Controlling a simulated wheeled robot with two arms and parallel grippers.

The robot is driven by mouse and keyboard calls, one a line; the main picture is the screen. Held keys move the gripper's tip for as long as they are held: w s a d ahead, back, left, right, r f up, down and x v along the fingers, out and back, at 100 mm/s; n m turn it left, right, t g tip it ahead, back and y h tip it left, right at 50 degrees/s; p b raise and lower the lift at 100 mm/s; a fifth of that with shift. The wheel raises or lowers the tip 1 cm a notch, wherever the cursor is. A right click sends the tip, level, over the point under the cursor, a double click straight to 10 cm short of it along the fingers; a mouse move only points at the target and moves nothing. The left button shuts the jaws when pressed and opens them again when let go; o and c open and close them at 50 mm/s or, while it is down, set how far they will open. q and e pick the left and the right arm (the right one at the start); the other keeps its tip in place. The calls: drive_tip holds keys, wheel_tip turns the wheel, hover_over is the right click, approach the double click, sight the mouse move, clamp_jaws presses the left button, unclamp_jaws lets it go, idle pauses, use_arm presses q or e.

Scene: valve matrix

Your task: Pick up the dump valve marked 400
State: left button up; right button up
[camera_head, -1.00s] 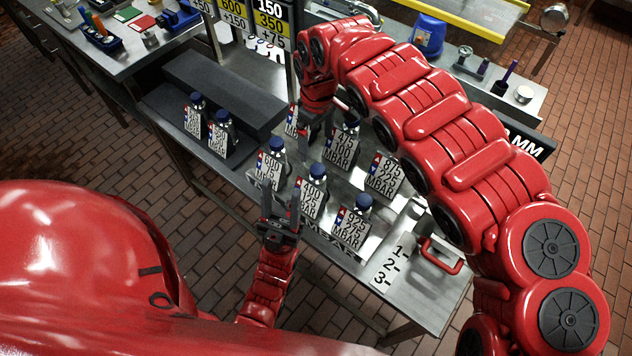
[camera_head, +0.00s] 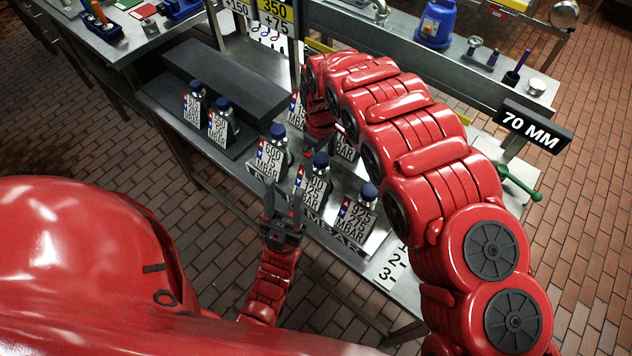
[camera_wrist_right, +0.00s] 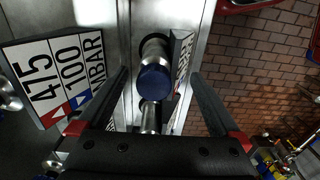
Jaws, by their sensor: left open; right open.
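Several blue-capped valves with white number plates stand on the steel bench. The middle front valve (camera_head: 320,162) has a plate (camera_head: 311,184) whose top number ends in 00; its first digit is hard to read. My right gripper (camera_head: 309,152) hangs just behind it, partly hidden by its arm. In the right wrist view my right gripper (camera_wrist_right: 160,82) is open, with a blue-capped valve (camera_wrist_right: 154,82) seen between its fingers; contact cannot be told. That valve's plate (camera_wrist_right: 182,60) is nearly edge-on. My left gripper (camera_head: 284,208) is open and empty in front of the bench.
Neighbouring valves carry plates 925 (camera_head: 354,222) at right and one ending in 00 (camera_head: 268,163) at left. The plate 475 (camera_wrist_right: 58,72) is close left of the right gripper in the wrist view. Two valves stand by a dark block (camera_head: 225,80). My right arm hides the bench's right part.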

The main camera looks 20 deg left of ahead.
sight(319, 169)
drive_tip(key=f, duration=0.1)
drive_tip(key=f+p, duration=0.2)
drive_tip(key=shift+s+a+f, duration=0.1)
drive_tip(key=shift+s+a, duration=0.05)
drive_tip(key=shift+a, duration=0.1)
drive_tip(key=shift+f+p, duration=0.35)
drive_tip(key=shift+f, duration=0.5)
clamp_jaws()
drive_tip(key=shift+r, duration=0.15)
